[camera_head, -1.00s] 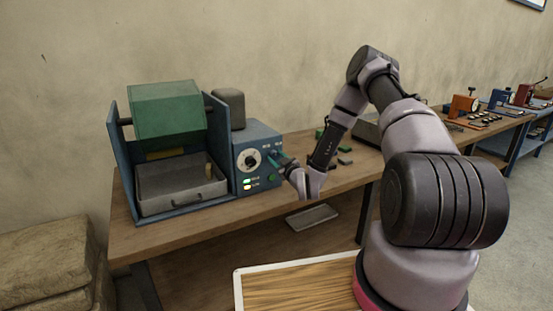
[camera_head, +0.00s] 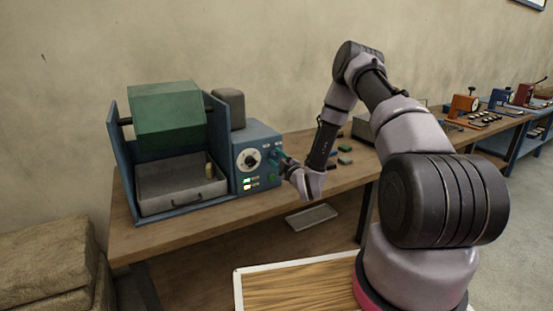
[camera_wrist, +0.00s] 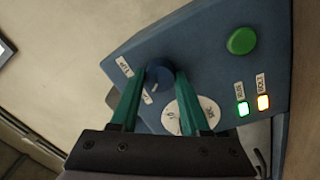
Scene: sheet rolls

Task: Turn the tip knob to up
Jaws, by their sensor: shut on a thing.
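The tip knob (camera_wrist: 158,77) is a round dark blue knob on the face of the blue control box (camera_head: 257,138). In the wrist view it sits between the teal fingers of my gripper (camera_wrist: 157,84), which is shut on it. A white label reading TIP (camera_wrist: 125,66) is beside the knob, and another small label lies partly behind the fingers. A white line shows near the knob's lower edge; I cannot tell its exact setting. In the head view my gripper (camera_head: 281,160) is at the box's right side and hides the knob.
A white dial (camera_wrist: 185,116), a green button (camera_wrist: 241,40), a lit green lamp (camera_wrist: 242,108) and a lit orange lamp (camera_wrist: 263,103) share the panel. A green drum (camera_head: 167,115) hangs over a grey tray (camera_head: 165,190). Small blocks lie on the table right of my gripper.

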